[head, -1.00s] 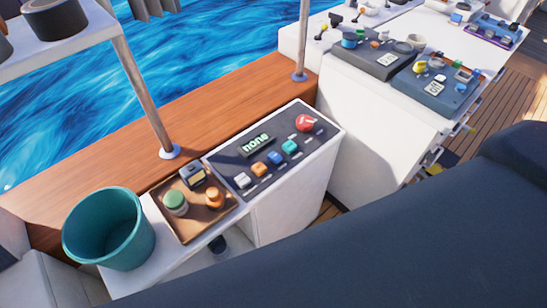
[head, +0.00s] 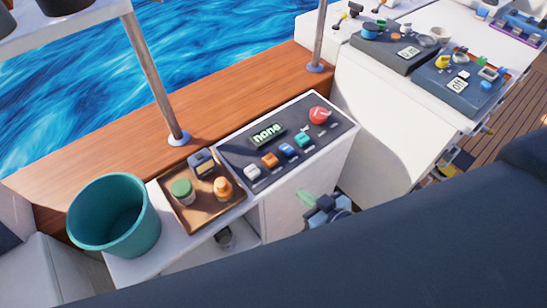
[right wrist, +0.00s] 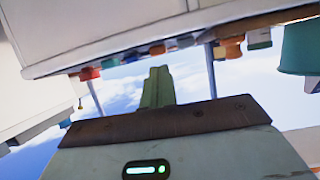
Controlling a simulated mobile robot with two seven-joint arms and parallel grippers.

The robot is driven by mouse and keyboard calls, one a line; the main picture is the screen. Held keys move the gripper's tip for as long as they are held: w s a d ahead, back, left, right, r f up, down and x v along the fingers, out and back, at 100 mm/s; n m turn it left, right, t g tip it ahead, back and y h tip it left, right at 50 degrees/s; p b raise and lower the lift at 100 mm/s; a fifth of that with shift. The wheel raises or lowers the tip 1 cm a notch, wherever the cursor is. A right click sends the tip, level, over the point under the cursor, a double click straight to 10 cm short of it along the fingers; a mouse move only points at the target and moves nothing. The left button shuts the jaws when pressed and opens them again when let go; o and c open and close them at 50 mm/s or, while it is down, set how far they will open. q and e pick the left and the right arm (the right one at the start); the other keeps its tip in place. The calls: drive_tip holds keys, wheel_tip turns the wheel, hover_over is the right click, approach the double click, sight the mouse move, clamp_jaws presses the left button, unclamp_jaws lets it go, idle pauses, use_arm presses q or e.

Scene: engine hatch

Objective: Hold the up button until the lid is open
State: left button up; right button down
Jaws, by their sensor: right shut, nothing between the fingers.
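A dark control panel (head: 262,178) on a white cabinet has a small display (head: 267,133) reading "none". Below the display is a row of buttons: white (head: 252,171), orange (head: 270,159), blue (head: 288,150) and teal (head: 303,139). A red knob (head: 318,115) sits at the panel's right end. The button labels are too small to read, so I cannot tell which is the up button. No lid is recognisable. My right gripper (head: 306,197) is in front of the cabinet, below the panel and apart from the buttons. Its fingers are shut and empty in the right wrist view (right wrist: 158,85). My left gripper is out of view.
A brown tray (head: 178,216) with green, orange and grey items adjoins the panel's left side. A teal bucket (head: 84,232) stands further left. Metal posts (head: 153,78) rise behind from the wooden ledge (head: 235,90). More control boxes (head: 455,90) sit on the white counter at right.

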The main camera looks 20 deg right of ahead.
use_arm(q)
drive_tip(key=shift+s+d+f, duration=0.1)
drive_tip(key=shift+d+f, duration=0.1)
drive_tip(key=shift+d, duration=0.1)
use_arm(e)
drive_tip(key=w+r+t+y, duration=0.1)
drive_tip(key=w+r, duration=0.4)
drive_tip(key=shift+w+r+n, duration=0.15)
drive_tip(key=shift+w+n, duration=0.1)
drive_tip(key=shift+n, duration=0.15)
drive_tip(key=shift+w+a, duration=0.1)
drive_tip(key=shift+a, duration=0.05)
hover_over(270, 160)
drive_tip(key=s+d, duration=0.1)
drive_tip(key=s, duration=0.1)
wheel_tip(270, 160, down, 2)
drive_tip(key=shift+d+f, duration=0.1)
drive_tip(key=shift+f, duration=0.05)
drive_tip(key=f, duration=0.2)
drive_tip(key=f+b, duration=0.1)
drive_tip(key=shift+w+f, duration=0.2)
drive_tip(key=shift+w, duration=0.05)
drive_tip(key=shift+f, duration=0.4)
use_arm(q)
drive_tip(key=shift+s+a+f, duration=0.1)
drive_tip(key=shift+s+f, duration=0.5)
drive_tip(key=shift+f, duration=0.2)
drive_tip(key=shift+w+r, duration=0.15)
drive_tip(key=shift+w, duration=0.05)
